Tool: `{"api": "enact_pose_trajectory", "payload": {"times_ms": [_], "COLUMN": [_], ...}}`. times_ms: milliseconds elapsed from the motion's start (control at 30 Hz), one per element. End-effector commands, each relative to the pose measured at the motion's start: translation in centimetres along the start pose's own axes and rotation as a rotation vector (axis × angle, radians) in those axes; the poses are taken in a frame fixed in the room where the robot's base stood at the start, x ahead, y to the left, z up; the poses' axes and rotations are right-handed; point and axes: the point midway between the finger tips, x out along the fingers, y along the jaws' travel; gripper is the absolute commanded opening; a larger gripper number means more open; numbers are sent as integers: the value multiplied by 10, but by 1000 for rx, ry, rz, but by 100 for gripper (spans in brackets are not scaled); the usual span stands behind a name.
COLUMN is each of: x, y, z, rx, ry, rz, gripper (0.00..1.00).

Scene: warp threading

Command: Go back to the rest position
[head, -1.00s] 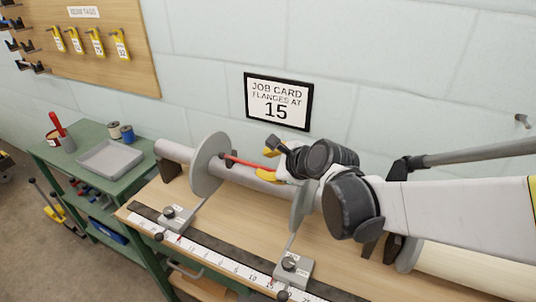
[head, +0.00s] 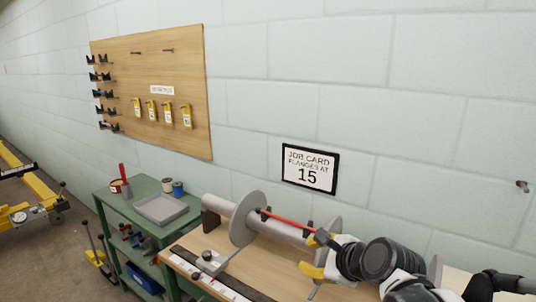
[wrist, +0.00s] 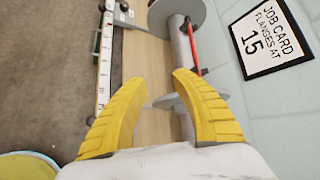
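My gripper (head: 309,255) is in front of the right part of the grey beam (head: 288,229), near the right flange (head: 334,227). In the wrist view my gripper (wrist: 145,82) has its two yellow fingers wide apart with nothing held between them. A red rod (head: 285,220) lies along the beam between the two flanges, at black clips. The red rod also shows in the wrist view (wrist: 192,45), beyond the right finger and apart from it. The left flange (head: 247,219) stands clear. My forearm hides the beam's right end.
The wooden bench (head: 250,268) carries a white ruler (head: 222,289) and a grey slider block (head: 211,262). A green cart (head: 120,205) with a grey tray (head: 160,222) stands at left. A job card (head: 310,168) reading 15 and a pegboard (head: 150,65) hang on the wall.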

Motion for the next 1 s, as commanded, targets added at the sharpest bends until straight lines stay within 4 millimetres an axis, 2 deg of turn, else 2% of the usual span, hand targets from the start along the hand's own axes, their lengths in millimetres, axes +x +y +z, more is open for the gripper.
{"api": "enact_pose_trajectory", "payload": {"times_ms": [367, 467, 733, 867, 1000], "x": [-53, -71, -132, -146, -149], "y": [35, 48, 91, 101, 103], "z": [-22, -32, -73, -85, -88], "rx": [-657, -887, -1650, -1844, -1888], "ry": [109, 138, 181, 173, 170], "rz": [105, 159, 406, 486, 506], "gripper": [31, 31, 31, 31, 31]}}
